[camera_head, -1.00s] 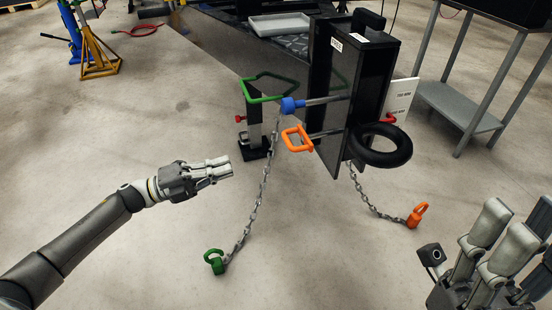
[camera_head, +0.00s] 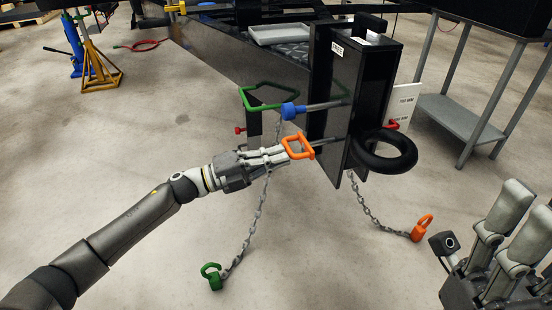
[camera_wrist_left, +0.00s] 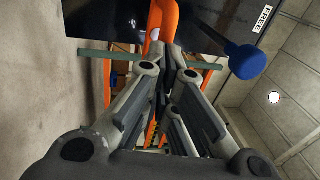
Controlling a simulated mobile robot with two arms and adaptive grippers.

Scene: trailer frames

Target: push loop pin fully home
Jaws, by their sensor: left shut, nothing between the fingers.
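The loop pin has an orange loop handle (camera_head: 299,147) and a metal shank (camera_head: 328,140) that enters the side of a black upright post (camera_head: 331,70). A length of shank shows bare between the handle and the post. My left gripper (camera_head: 284,154) is shut and empty, its fingertips right at the near side of the orange handle. In the left wrist view the orange handle (camera_wrist_left: 162,20) lies just beyond the closed fingertips (camera_wrist_left: 165,52); I cannot tell whether they touch. My right gripper (camera_head: 518,218) is at the lower right, partly cut off, away from the post.
A blue-ended pin (camera_head: 293,111) sits just above the loop pin. A green bent handle (camera_head: 270,95), a black ring (camera_head: 384,151) and chains with a green shackle (camera_head: 212,277) and an orange shackle (camera_head: 422,229) are around the post. A grey metal stand (camera_head: 463,110) is at right.

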